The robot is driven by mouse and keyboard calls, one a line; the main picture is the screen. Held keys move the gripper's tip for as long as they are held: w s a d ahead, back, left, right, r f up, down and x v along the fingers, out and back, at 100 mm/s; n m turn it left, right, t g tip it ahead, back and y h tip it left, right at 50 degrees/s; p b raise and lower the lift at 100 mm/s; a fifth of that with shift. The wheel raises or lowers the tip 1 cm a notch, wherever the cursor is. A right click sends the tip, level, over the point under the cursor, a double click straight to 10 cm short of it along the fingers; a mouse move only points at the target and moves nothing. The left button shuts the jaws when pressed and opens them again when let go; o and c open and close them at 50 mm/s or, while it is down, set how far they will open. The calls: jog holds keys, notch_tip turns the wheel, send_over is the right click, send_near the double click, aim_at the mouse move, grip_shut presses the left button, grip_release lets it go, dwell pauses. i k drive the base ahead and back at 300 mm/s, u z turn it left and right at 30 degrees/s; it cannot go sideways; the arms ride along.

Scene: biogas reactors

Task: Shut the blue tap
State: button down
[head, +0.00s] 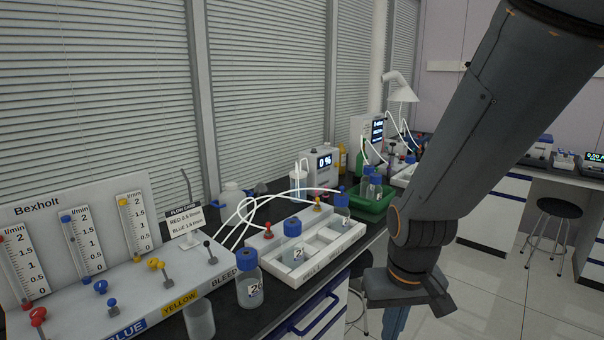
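A blue bit shows near the top mark of that tube. Whether the tap is open is hard to tell. My gripper (396,318) hangs at the lower right beside the bench, far from the panel. Its fingers are partly cut off by the frame edge, and I see nothing held.
Red (38,316), yellow (164,267) and black-tipped (208,244) levers stand near the blue one. A blue-capped bottle (249,285) and a clear beaker (199,318) stand before the panel. A white tray (345,243) with bottles and white hoses lies between panel and arm.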

aim_at(111, 302)
jog(key=u, duration=1.7)
jog(key=k, duration=0.65)
jog(key=u, duration=0.25)
jog(key=i, duration=1.05)
jog(key=z, duration=0.45)
